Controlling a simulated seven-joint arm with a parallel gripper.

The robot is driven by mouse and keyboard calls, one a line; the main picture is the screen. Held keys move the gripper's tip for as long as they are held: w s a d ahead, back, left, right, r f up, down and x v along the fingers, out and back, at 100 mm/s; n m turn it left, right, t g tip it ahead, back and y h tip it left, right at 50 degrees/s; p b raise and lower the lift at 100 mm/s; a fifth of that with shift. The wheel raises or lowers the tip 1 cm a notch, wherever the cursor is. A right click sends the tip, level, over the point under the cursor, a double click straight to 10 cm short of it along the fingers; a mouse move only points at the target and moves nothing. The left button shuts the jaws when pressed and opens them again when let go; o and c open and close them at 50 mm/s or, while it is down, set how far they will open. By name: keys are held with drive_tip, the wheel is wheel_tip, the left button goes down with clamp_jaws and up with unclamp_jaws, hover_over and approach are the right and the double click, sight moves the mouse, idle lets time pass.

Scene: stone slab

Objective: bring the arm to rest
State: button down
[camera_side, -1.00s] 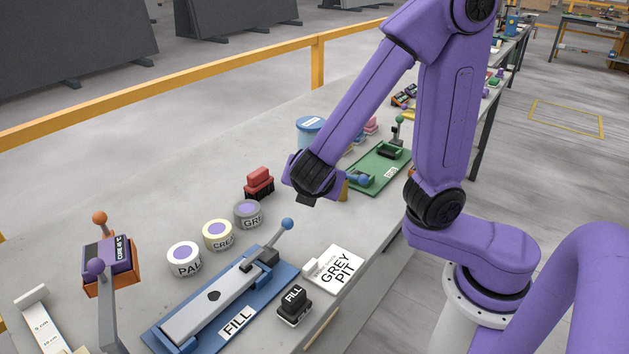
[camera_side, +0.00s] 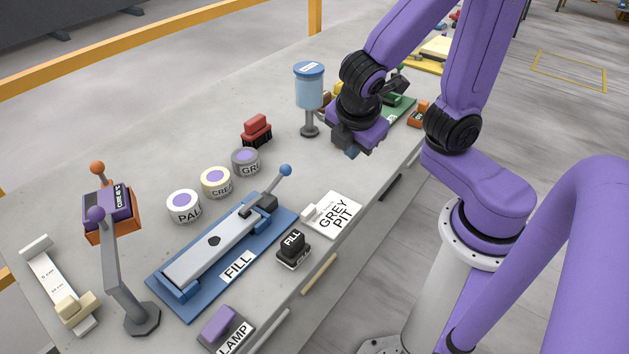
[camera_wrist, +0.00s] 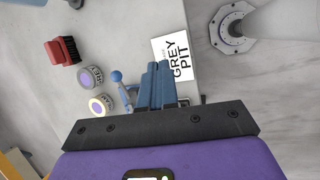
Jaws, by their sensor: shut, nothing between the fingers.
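My gripper (camera_side: 351,150) is shut and empty, held above the right part of the stone slab (camera_side: 240,115), past the GREY PIT card. It points down in the side view. In the wrist view its blue fingers (camera_wrist: 157,66) lie together with nothing between them and overlap the edge of the card. The fingertips look clear of the slab, but the exact height is hard to tell.
The GREY PIT card (camera_side: 333,214), FILL block (camera_side: 292,248) and blue FILL lever fixture (camera_side: 217,257) lie nearer the camera. A blue-lidded container on a stand (camera_side: 309,92), red brush (camera_side: 256,130) and several round tubs (camera_side: 216,182) stand left of my gripper. Bare slab lies between.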

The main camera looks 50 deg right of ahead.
drive_tip(key=s+a+r+m+g+y, duration=0.1)
drive_tip(key=s+m+y, duration=0.3)
drive_tip(key=s, duration=0.6)
drive_tip(key=shift+a+g+y, duration=0.3)
drive_tip(key=shift+g, duration=0.4)
